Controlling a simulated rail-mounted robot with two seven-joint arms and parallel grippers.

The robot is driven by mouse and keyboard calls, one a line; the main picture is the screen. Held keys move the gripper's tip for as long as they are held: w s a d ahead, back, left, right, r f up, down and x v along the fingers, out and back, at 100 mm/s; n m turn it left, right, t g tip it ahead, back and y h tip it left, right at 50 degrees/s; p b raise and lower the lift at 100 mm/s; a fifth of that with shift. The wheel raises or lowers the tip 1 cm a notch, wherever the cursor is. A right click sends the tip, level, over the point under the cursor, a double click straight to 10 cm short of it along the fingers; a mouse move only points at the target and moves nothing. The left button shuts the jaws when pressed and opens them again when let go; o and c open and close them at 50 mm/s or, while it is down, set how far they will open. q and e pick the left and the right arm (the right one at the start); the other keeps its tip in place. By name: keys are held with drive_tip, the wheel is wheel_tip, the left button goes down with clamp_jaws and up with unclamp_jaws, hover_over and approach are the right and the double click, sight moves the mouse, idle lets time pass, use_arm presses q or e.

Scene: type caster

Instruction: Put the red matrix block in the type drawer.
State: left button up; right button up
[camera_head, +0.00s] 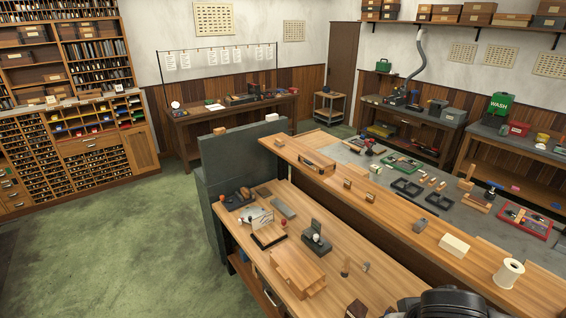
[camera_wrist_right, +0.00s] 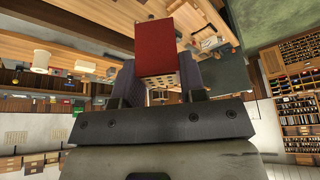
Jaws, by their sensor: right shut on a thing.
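The red matrix block (camera_wrist_right: 155,48) shows large in the right wrist view, with a plain red face and a paler side with small dark holes. My right gripper (camera_wrist_right: 157,80) is shut on it, one dark finger at each side. The block is in the air, clear of the bench. In the head view neither gripper nor the block shows. A wooden box (camera_head: 298,268) sits on the near bench; I cannot tell whether it is the type drawer. A drawer front (camera_head: 268,296) also shows below the bench's left edge. My left gripper is not in view.
The near bench (camera_head: 345,235) bears small tools, a dark stand (camera_head: 316,238) and a dark tray (camera_head: 268,238). A raised wooden shelf (camera_head: 385,205) with small blocks and a white roll (camera_head: 508,272) runs along its back. The green floor (camera_head: 110,250) at left is clear.

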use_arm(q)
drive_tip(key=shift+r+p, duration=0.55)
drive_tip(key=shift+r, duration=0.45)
use_arm(e)
drive_tip(key=shift+w+v, duration=0.2)
drive_tip(key=shift+v, duration=0.8)
